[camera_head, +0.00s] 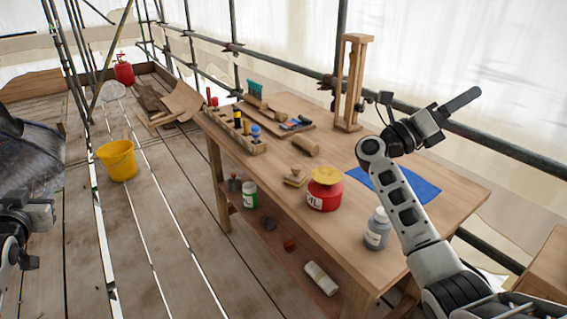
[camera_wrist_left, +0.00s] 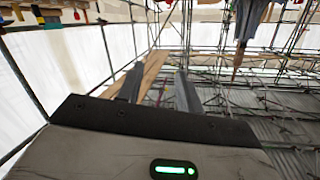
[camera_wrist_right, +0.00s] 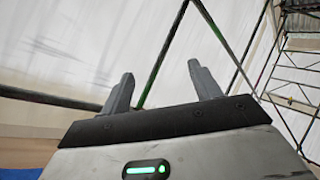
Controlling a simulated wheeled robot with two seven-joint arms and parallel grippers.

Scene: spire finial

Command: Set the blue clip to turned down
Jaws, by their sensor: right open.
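I cannot pick out a blue clip for certain in any view. A small blue-topped item (camera_head: 256,131) stands in the wooden tool rack on the workbench, and a small blue item (camera_head: 304,119) lies on the board behind it; both are too small to identify. My right gripper (camera_head: 460,104) is raised above the back right of the bench; in the right wrist view (camera_wrist_right: 162,85) its fingers are apart and empty. My left gripper shows in the left wrist view (camera_wrist_left: 158,86) with fingers apart and nothing between them. Part of my left arm shows at the head view's left edge.
The workbench (camera_head: 455,197) holds a red tin (camera_head: 325,197), a grey bottle (camera_head: 377,230), a blue sheet (camera_head: 425,189) and a wooden frame (camera_head: 350,85). A yellow bucket (camera_head: 117,161) stands on the plank floor. Scaffold poles run behind the bench.

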